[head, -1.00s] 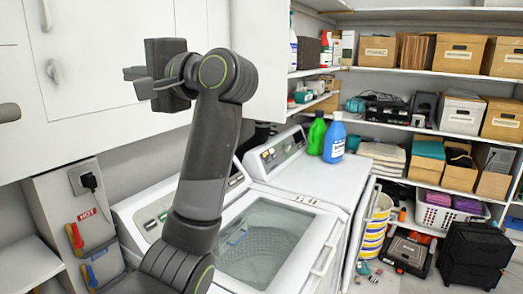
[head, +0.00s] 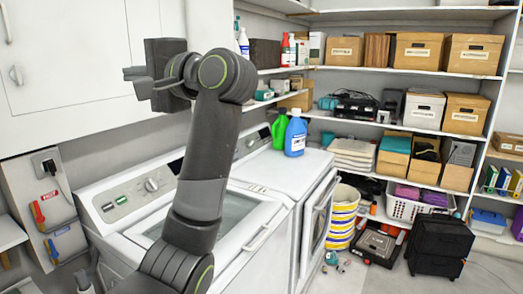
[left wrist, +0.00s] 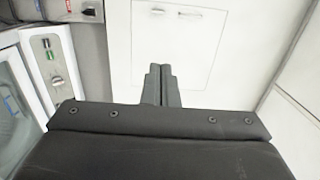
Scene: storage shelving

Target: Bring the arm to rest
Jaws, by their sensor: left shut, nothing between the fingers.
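My left arm rises from the bottom of the head view and folds over at its top joint. My left gripper (head: 136,80) points left in front of the white wall cabinet, with its fingers together and nothing between them. In the left wrist view the two dark fingers (left wrist: 161,85) lie side by side, with the white cabinet doors (left wrist: 178,45) beyond them. My right gripper does not show in either view.
A top-loading washer (head: 125,195) stands behind my arm, with a second white machine (head: 285,172) to its right. A green bottle (head: 280,132) and a blue bottle (head: 296,135) stand on that machine. Shelves with boxes (head: 420,55) fill the back.

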